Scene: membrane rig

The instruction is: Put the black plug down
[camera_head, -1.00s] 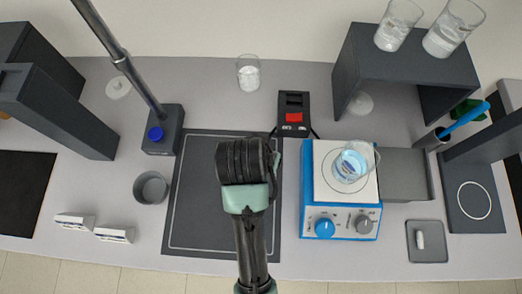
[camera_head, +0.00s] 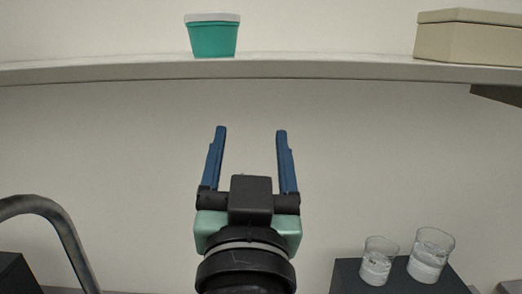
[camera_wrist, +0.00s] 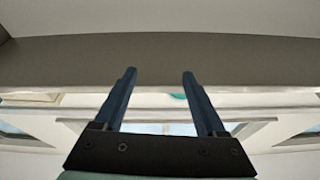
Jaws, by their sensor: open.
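My gripper (camera_head: 250,132) points upward in front of the pale wall in the head view. Its two blue fingers are spread wide apart with nothing between them. The fingers also show open and empty in the wrist view (camera_wrist: 158,78). No black plug shows in either view now.
A wall shelf (camera_head: 300,67) runs across above my gripper. It bears a teal tub (camera_head: 212,38) with a white lid and a beige box (camera_head: 468,38). Two glass beakers (camera_head: 378,262) (camera_head: 430,255) stand on a dark stand (camera_head: 345,277) at the lower right. A grey curved pipe (camera_head: 50,210) is at the lower left.

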